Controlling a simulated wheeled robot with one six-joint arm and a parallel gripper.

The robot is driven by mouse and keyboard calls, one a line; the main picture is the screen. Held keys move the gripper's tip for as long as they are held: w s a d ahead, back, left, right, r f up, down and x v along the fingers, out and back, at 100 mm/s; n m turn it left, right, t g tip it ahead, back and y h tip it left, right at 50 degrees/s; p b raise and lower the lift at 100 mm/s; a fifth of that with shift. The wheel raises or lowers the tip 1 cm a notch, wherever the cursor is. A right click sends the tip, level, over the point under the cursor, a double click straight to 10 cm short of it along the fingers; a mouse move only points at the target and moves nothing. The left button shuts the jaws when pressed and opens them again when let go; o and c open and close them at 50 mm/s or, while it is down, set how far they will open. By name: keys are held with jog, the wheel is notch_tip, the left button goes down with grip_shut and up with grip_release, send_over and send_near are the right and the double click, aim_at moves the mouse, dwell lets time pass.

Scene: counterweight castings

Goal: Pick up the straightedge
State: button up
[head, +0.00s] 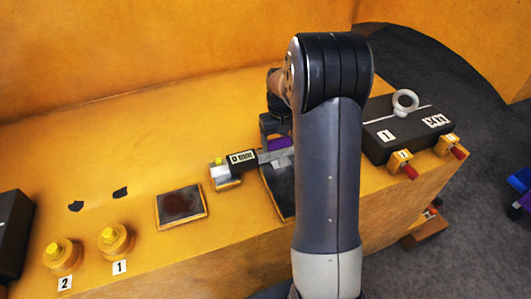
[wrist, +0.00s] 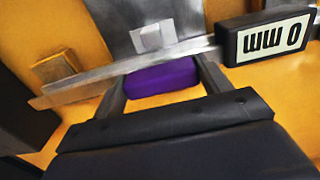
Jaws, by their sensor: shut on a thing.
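My gripper (wrist: 160,82) is low over the bench, its two fingers shut on a purple block (wrist: 160,77). The purple block also shows under my wrist in the head view (head: 280,143). A long grey metal bar (wrist: 140,66) crosses just beyond the block in the wrist view and passes the fingertips. Its right end meets a black box (wrist: 268,38) reading "0 mm", also in the head view (head: 242,158). I cannot tell whether the purple block is joined to the bar, or which is the straightedge. My arm hides much of this area in the head view.
A dark plate (head: 275,183) lies partly behind my arm; another framed plate (head: 181,205) is to its left. A black casting (head: 395,135) with a ring stands at right. Two yellow knobs (head: 116,239) (head: 62,256) stand at front left. The bench's back left is mostly clear.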

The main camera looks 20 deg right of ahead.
aim_at(279, 140)
notch_tip(279, 140, up, 10)
jog(key=shift+r+b, duration=0.1)
jog(key=shift+b, duration=0.75)
